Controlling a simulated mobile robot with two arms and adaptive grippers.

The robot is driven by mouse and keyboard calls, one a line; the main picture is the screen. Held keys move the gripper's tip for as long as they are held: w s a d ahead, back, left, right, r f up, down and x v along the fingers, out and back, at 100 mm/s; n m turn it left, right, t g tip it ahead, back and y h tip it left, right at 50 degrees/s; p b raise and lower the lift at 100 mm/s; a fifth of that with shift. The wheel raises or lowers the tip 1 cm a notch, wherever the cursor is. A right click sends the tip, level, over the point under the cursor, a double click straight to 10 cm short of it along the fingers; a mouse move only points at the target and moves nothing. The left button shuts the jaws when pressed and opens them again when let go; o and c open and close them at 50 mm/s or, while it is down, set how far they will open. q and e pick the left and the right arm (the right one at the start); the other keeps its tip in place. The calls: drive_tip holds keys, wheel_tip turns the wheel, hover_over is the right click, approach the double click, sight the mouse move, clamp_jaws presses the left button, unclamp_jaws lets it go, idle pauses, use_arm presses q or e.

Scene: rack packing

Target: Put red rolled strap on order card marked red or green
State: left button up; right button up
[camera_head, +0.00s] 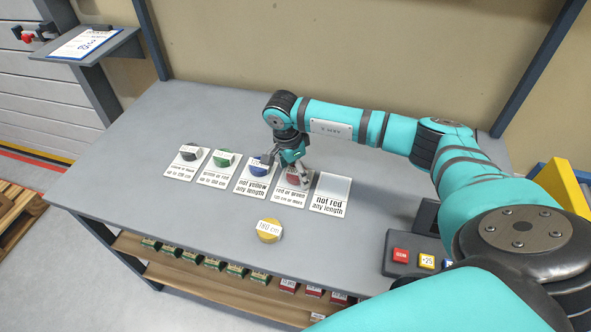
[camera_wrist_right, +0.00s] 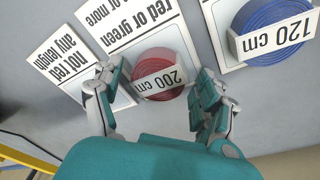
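The red rolled strap (camera_wrist_right: 161,66), tagged 200 cm, lies flat on the order card marked red or green (camera_wrist_right: 118,22) in the right wrist view. In the head view the red strap (camera_head: 294,180) shows partly behind my right gripper, on the card (camera_head: 289,192) second from the right. My right gripper (camera_wrist_right: 160,88) has its fingers on either side of the strap, with a gap on both sides, so it is open and holds nothing. It also shows low over that card in the head view (camera_head: 290,170). My left gripper is not in view.
Cards to the left bear a blue strap (camera_head: 257,167), a green strap (camera_head: 224,158) and a black strap (camera_head: 190,152). The rightmost card (camera_head: 331,192) is empty. A yellow strap (camera_head: 269,230) lies in front on the grey table (camera_head: 190,225). A button box (camera_head: 405,262) stands right.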

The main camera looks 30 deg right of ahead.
sight(289, 174)
drive_tip(key=shift+r, duration=0.6)
wheel_tip(289, 174, up, 11)
drive_tip(key=a+b, duration=0.1)
drive_tip(key=shift+a, duration=0.4)
